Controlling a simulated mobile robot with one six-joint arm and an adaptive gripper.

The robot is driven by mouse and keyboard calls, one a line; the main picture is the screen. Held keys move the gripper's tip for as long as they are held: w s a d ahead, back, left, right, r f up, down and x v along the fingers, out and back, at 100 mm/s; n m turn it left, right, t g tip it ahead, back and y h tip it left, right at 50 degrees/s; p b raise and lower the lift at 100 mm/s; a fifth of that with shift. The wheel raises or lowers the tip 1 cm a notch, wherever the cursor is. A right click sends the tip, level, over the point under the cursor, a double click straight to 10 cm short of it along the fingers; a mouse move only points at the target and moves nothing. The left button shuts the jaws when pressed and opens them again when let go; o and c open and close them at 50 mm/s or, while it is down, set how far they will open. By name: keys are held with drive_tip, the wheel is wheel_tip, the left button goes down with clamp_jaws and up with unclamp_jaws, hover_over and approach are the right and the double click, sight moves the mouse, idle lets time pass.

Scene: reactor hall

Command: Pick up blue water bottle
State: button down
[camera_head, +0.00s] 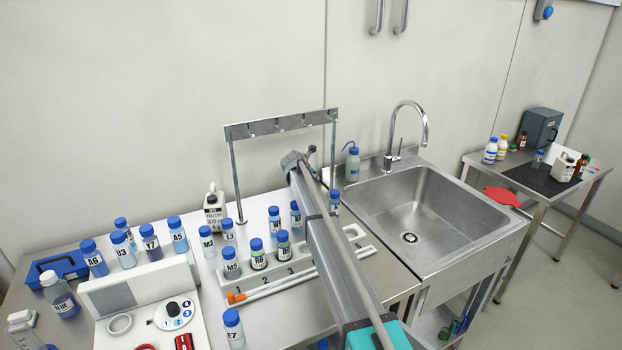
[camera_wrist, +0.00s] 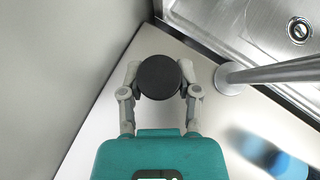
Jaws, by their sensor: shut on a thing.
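In the wrist view my gripper (camera_wrist: 159,80) is shut around a round black-topped thing (camera_wrist: 159,76), one finger on each side. It is seen from above, so its body is hidden and I cannot tell whether it is the blue water bottle. In the head view my forearm hides most of the gripper and what it holds, near the back of the counter by the sink. A bottle labelled BLUE (camera_head: 62,296), with a pale cap and blue liquid, stands at the front left. A blue-capped squeeze bottle (camera_head: 352,164) stands at the sink's back left corner.
A metal hook rack (camera_head: 283,124) stands close by; a post foot (camera_wrist: 229,79) is right of my gripper. Several blue-capped vials (camera_head: 178,234) and a numbered holder (camera_head: 345,240) fill the counter. The sink (camera_head: 415,205) is to the right, the wall (camera_wrist: 60,60) close behind.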

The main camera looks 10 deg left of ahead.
wheel_tip(320, 180, up, 3)
drive_tip(key=p, duration=0.2)
drive_tip(key=shift+r+p, duration=0.15)
drive_tip(key=shift+p, duration=0.25)
drive_tip(key=s+a, duration=0.2)
drive_tip(key=s, duration=0.3)
drive_tip(key=s+a, duration=0.2)
drive_tip(key=s, duration=0.4)
drive_tip(key=s+a, duration=0.2)
drive_tip(key=s, duration=0.3)
drive_tip(key=shift+s+a+f+b, duration=0.3)
drive_tip(key=shift+s+a, duration=0.05)
drive_tip(key=shift+a, duration=0.05)
